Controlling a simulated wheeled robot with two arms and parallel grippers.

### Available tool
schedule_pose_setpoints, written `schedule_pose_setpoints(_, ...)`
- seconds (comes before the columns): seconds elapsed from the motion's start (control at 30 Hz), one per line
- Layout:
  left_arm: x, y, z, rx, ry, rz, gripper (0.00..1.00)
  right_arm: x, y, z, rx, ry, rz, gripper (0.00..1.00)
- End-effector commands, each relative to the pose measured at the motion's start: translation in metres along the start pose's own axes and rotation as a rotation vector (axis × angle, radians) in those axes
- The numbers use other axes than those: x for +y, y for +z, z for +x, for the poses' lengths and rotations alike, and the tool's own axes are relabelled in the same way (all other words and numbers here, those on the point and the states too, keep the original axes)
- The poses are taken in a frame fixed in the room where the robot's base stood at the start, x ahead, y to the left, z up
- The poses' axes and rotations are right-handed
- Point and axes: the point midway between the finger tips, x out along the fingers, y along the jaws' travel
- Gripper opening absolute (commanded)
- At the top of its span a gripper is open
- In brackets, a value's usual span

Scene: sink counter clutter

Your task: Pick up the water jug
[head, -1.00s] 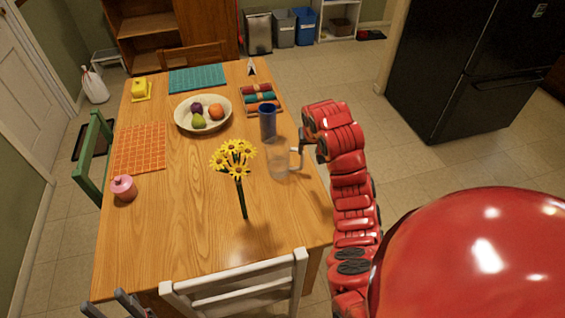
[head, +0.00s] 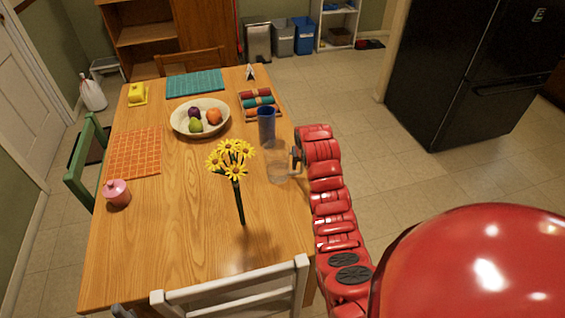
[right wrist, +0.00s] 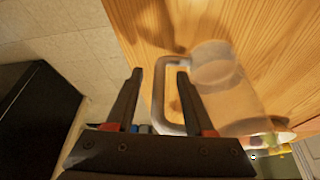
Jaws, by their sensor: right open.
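The water jug (head: 277,163) is clear and see-through. It stands upright near the right edge of the wooden table (head: 180,230), just in front of a blue tumbler (head: 266,124). My right gripper (head: 296,158) is at the jug's right side, by its handle. In the right wrist view the gripper (right wrist: 159,76) is open. The loop handle of the jug (right wrist: 222,80) lies between its two fingers, and they do not appear closed on it. My left gripper is in neither current view.
Yellow flowers (head: 231,160) stand close left of the jug. A fruit bowl (head: 183,127) and rolled napkins (head: 257,98) are farther back. A white chair (head: 235,285) is at the near edge. A black fridge (head: 465,75) stands right, with open floor between.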

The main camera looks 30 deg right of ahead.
Motion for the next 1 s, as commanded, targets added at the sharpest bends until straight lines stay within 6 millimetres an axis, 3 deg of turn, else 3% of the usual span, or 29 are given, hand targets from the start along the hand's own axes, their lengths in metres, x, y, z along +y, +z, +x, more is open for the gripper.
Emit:
schedule_pose_setpoints(0.2, 0.000, -0.001, 0.004, 0.000, 0.000, 0.000, 0.50, 0.001, 0.000, 0.014, 0.000, 0.001, 0.000, 0.53)
schedule_pose_setpoints(0.43, 0.000, -0.001, 0.004, 0.000, 0.000, 0.000, 0.50, 0.001, 0.000, 0.015, 0.002, 0.001, 0.000, 0.53)
schedule_pose_setpoints(0.73, 0.000, -0.001, 0.004, 0.000, 0.000, 0.000, 0.50, 0.001, 0.000, 0.015, 0.002, 0.001, 0.001, 0.00)
schedule_pose_setpoints(1.0, 0.000, -0.001, 0.004, 0.000, 0.000, 0.000, 0.50, 0.001, 0.001, 0.015, 0.000, 0.000, 0.000, 0.00)
